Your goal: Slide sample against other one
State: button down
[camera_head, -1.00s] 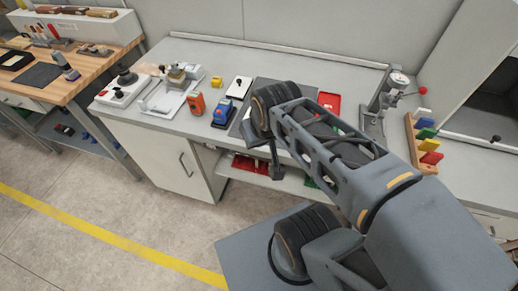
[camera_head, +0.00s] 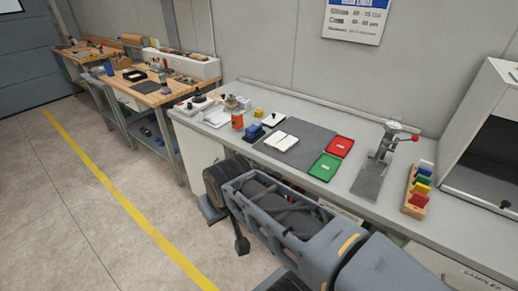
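A pale sample piece (camera_head: 281,141) lies flat on the dark grey mat (camera_head: 312,144) on the bench. It looks like two light panels side by side with a thin line between them, but it is too small to tell whether they touch. A separate white plate (camera_head: 270,121) lies behind it, at the mat's back left edge. My arm reaches in from the lower right, in front of the bench. A small dark part at its end, probably my gripper (camera_head: 242,246), hangs low over the floor, apart from the samples. Its fingers cannot be made out.
A green tray (camera_head: 325,167) and a red tray (camera_head: 339,147) lie right of the mat. A lever press (camera_head: 376,172) and a rack of coloured pieces (camera_head: 416,203) stand further right. A blue device (camera_head: 252,131) and an orange meter (camera_head: 237,121) stand left.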

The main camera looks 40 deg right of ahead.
aim_at(287, 144)
jog(key=u, duration=0.1)
jog(key=i, duration=1)
jog(key=z, duration=0.65)
